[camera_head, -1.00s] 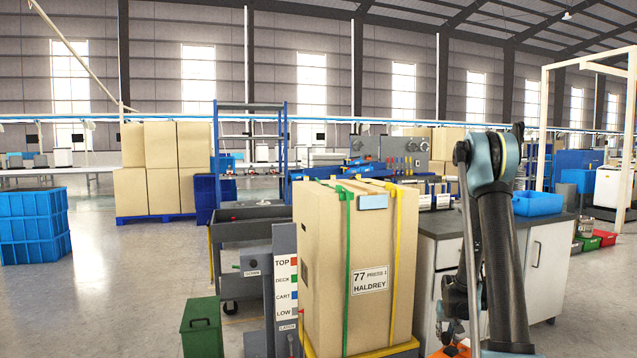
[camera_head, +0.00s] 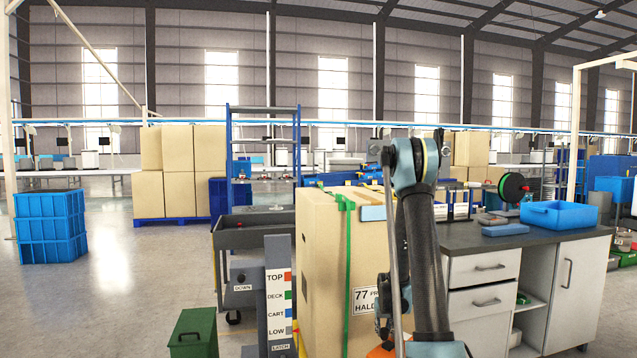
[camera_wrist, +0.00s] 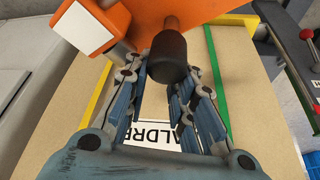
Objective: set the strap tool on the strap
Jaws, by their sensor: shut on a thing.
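The carton (camera_head: 322,240) stands upright, with a green strap (camera_head: 349,270) down its front and a white label reading "77" and "HALD" beside it. The strap tool is orange (camera_wrist: 205,10) with a black handle (camera_wrist: 170,52); a bit of orange (camera_head: 382,351) shows low in the head view. My gripper (camera_wrist: 160,74) is shut on the tool, in front of the carton's face. The handle hides the grip contact. My arm hides the carton's right side.
A grey post with level signs (camera_head: 279,300) stands left of the carton, beside a green bin (camera_head: 192,335) and a grey cart (camera_head: 250,235).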

